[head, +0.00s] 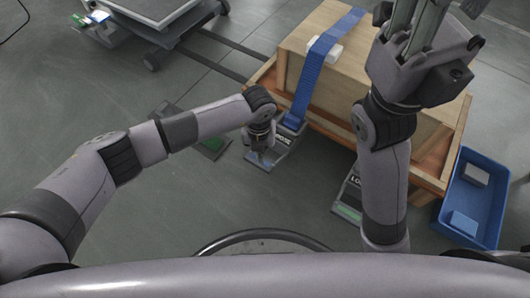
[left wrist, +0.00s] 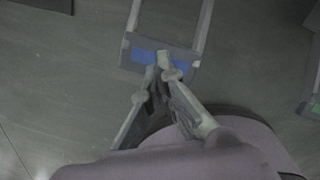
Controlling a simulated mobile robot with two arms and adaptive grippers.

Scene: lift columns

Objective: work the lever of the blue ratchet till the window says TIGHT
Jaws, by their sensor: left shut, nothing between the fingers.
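The blue ratchet (head: 291,126) sits at the lower end of a blue strap (head: 310,82), at the near left side of a wooden crate. Its window (head: 284,141) is partly hidden by my gripper; the letters that show read like the end of LOOSE. Its lever is a grey frame with a blue-marked crossbar (left wrist: 143,56) in the left wrist view. My left gripper (head: 261,154) is shut and empty, pointing down over the lever; its tips (left wrist: 165,68) overlap the crossbar, and I cannot tell whether they touch. My right gripper (head: 420,22) is raised over the crate, its fingertips cut off.
The wooden crate (head: 412,130) rests on a pallet. A second ratchet with a green-marked lever (head: 347,212) stands to the right, partly behind my right arm. A blue bin (head: 478,222) holds blocks at far right. A cart (head: 160,12) stands at top left. Floor at left is mostly clear.

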